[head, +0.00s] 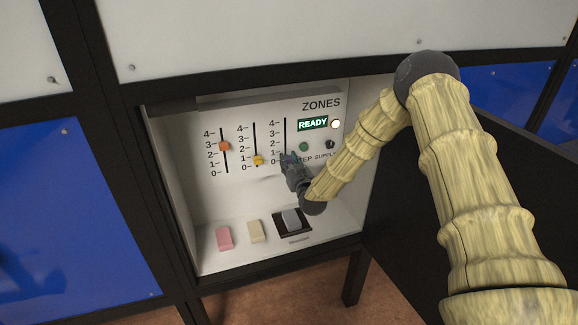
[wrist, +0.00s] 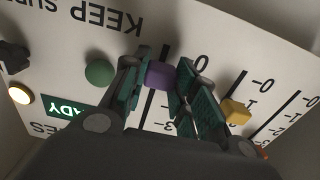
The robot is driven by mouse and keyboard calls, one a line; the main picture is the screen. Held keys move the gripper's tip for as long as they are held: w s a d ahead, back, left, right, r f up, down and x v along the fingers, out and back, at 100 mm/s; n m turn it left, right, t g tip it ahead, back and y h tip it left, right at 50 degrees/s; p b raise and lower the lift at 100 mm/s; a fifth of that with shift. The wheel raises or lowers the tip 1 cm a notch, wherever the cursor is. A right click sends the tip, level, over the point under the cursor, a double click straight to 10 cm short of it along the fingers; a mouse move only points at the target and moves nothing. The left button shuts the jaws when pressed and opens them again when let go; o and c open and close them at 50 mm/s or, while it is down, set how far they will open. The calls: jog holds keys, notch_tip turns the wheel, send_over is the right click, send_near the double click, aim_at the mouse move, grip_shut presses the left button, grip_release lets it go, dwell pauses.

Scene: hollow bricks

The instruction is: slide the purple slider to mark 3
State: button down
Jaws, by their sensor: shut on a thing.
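The purple slider (wrist: 159,75) sits between my gripper's fingers (wrist: 164,80) in the wrist view, where the panel appears upside down. My gripper (head: 289,158) is shut on it, at the third, rightmost slot (head: 285,130) in the head view. There my fingers mostly hide the slider. It is low on its scale, near marks 0 to 1; the exact mark is hidden. The slot above it toward mark 4 shows bare.
An orange slider (head: 224,146) and a yellow slider (head: 258,160) stand on the slots to the left. A green button (head: 304,146), black knob (head: 330,145) and lit READY sign (head: 313,124) are to the right. Pink (head: 225,237) and cream (head: 256,231) blocks lie below.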

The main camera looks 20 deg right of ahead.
aim_at(285, 131)
notch_tip(285, 131, up, 10)
jog(key=shift+r, duration=0.25)
dwell(0.3)
jog(key=c, duration=1.1)
grip_release()
jog(key=shift+d, duration=0.1)
jog(key=s, duration=1.2)
jog(key=shift+d+f, duration=0.1)
jog(key=shift+d, duration=0.05)
